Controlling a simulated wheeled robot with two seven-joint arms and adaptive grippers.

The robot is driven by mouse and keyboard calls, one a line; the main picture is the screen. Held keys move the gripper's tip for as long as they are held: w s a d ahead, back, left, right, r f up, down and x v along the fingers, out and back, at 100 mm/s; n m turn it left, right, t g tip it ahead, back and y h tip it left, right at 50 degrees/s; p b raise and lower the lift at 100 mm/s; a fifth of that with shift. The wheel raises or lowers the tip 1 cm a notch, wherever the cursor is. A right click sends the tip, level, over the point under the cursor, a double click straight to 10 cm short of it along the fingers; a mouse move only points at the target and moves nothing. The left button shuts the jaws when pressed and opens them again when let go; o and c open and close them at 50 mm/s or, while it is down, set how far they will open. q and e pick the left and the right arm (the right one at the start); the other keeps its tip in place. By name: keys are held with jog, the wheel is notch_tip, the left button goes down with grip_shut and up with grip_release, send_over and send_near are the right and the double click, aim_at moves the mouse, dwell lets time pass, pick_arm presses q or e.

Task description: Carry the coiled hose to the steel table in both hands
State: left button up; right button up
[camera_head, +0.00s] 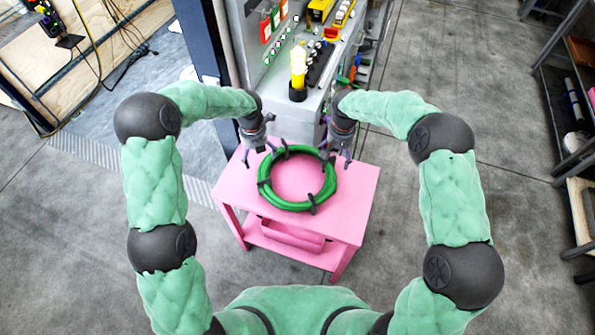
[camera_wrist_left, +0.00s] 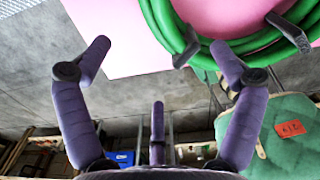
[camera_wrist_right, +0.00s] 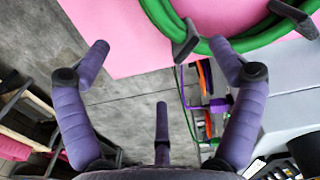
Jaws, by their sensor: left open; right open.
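The coiled green hose (camera_head: 265,193) lies flat on a pink table (camera_head: 355,188), held in a ring by several dark clips. It also shows at the top of the left wrist view (camera_wrist_left: 160,20) and the right wrist view (camera_wrist_right: 160,14). My left gripper (camera_head: 264,156) is open and empty at the far left side of the coil. My right gripper (camera_head: 336,160) is open and empty at its far right side. In the wrist views one finger of each gripper reaches near the hose; I cannot tell whether they touch it. No steel table can be told for certain.
A grey workbench (camera_head: 305,112) with a yellow bottle (camera_head: 298,65) and tools stands just beyond the pink table. A dark post (camera_head: 198,40) rises left of it. Shelving (camera_head: 565,100) stands at the far right. The concrete floor (camera_head: 455,80) between is clear.

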aim_at(261, 169)
pick_arm(q)
jog(key=shift+f, duration=0.1)
notch_tip(261, 169, down, 11)
jog(key=shift+r, duration=0.15)
pick_arm(e)
notch_tip(261, 169, down, 11)
jog(key=shift+r, duration=0.1)
pick_arm(q)
jog(key=c, duration=1.8)
pick_arm(e)
jog(key=c, duration=1.8)
